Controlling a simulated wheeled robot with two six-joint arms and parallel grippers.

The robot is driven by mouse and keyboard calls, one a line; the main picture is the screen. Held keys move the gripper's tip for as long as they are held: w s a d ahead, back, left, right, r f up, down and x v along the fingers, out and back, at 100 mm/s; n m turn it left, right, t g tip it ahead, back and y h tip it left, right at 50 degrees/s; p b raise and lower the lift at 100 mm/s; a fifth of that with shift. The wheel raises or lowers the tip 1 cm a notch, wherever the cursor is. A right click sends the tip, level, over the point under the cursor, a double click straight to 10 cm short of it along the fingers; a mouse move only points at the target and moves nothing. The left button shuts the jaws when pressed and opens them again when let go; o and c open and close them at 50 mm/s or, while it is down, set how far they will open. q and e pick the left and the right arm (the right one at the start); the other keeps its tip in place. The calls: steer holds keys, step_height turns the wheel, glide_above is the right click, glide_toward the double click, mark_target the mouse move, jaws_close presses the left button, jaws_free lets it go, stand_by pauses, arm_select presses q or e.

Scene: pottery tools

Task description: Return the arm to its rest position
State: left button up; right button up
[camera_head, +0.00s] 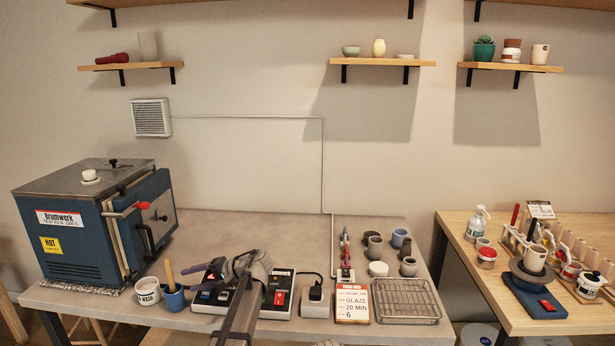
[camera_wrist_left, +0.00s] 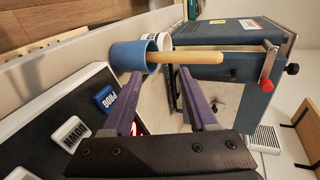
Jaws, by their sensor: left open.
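My left gripper (camera_head: 236,266) is open and empty above the control boxes at the front of the grey table. In the left wrist view its two purple fingers (camera_wrist_left: 162,88) stand apart with nothing held between them. Beyond the fingertips in that view is a blue cup (camera_wrist_left: 128,55) with a wooden-handled tool (camera_wrist_left: 200,57) leaning out of it. In the head view this blue cup (camera_head: 174,300) stands left of the gripper, apart from it. My right gripper is in neither view.
A blue kiln (camera_head: 75,250) stands at the left, with a white cup (camera_head: 148,292) near it. Button boxes (camera_head: 281,290) lie under my left arm. A wire rack (camera_head: 405,299) and small pots are to the right. The table's back middle (camera_head: 260,226) is clear.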

arm_select(q)
steer(key=s+d+f+h+p, duration=0.1)
steer(key=s+d+f+h, duration=0.2)
steer(key=s+d, duration=0.6)
steer(key=s+d+f+m+g+h+p, duration=0.1)
steer(key=s+d+f+h, duration=0.2)
steer(key=s+d, duration=0.6)
steer(key=s+d+f+g+h+p, duration=0.1)
steer(key=s+d+h, duration=0.5)
steer(key=s, duration=0.8)
step_height(320, 180, down, 2)
steer(key=d+p, duration=0.1)
steer(key=d, duration=0.2)
steer(key=shift+f+m, duration=0.2)
steer(key=shift+m, duration=0.2)
steer(key=shift+s, duration=0.1)
stand_by(0.9)
